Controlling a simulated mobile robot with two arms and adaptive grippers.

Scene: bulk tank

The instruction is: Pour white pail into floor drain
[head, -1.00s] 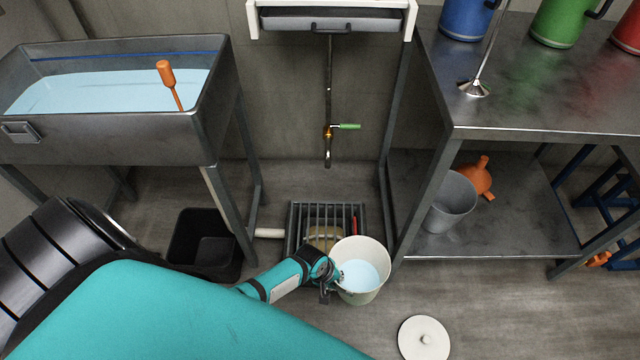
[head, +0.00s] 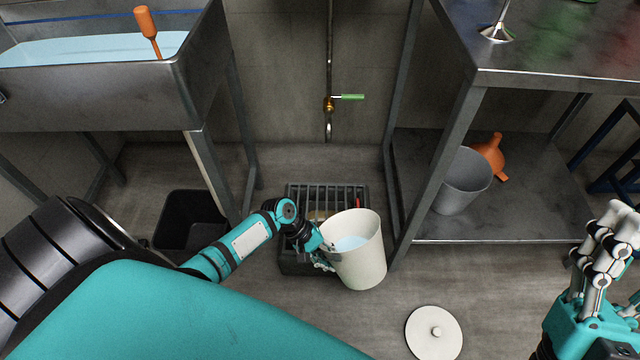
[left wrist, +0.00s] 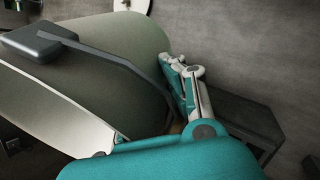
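The white pail (head: 368,262) is right of centre in the head view, with pale blue liquid (head: 350,243) inside. It leans slightly left, beside and partly in front of the floor drain (head: 335,192), a dark slotted grate. My left gripper (head: 326,260) is at the pail's left side and appears shut on it. In the left wrist view the pail's wall (left wrist: 125,60) fills much of the left, with a finger (left wrist: 190,90) against it and a dark bar across it. The pail hides part of the grate. My right gripper (head: 608,245) is empty and looks open at the right edge.
A round white lid (head: 434,332) lies on the floor. A black bin (head: 190,222) stands under the tank (head: 100,105) at left. A steel table's lower shelf (head: 520,225) at right holds a grey bucket (head: 463,180) and orange funnel (head: 492,155). A green-handled valve (head: 347,97) hangs above the drain.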

